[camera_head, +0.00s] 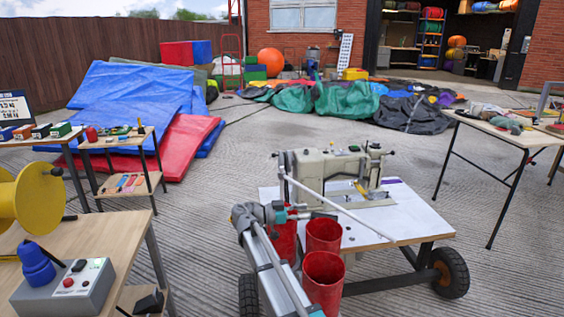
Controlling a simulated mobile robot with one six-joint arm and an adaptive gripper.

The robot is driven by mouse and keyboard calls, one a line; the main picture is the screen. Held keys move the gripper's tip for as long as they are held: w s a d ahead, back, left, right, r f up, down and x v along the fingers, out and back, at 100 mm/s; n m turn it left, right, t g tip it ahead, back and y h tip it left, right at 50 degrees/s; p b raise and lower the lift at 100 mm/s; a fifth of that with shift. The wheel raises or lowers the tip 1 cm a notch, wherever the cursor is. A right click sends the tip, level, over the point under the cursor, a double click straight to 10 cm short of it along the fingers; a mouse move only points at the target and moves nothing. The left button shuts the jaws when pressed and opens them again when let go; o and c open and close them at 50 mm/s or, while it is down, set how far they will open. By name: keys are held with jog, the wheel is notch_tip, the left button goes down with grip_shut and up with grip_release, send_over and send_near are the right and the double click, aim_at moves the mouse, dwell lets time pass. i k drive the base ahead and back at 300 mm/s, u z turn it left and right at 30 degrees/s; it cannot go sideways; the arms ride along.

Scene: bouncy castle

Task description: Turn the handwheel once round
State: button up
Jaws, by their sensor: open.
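A cream sewing machine (335,168) stands on a white-topped wheeled table (415,222). A narrow dark disc (284,168) at the machine's left end looks like the handwheel, seen nearly edge-on; its rim and any handle are hard to make out. My grey arm reaches up from the bottom middle and bends at the table's left edge. My gripper (328,214) appears small and dark, near the front left of the tabletop, below and right of the disc. It looks open and empty, apart from the wheel. Its fingertips are not clear.
Several red cups (323,280) stand at the table's front left, close to my arm. A pale rod (345,212) slants across the tabletop. A bench with a yellow reel (38,195) and control box (65,288) is at left. Open concrete lies right of the wheeled table.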

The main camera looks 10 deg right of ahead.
aim_at(290, 160)
jog(key=k, duration=1.2)
jog(key=u, duration=0.2)
jog(key=i, duration=0.9)
jog(key=u, duration=0.4)
jog(key=i, duration=1.85)
jog(key=z, duration=0.55)
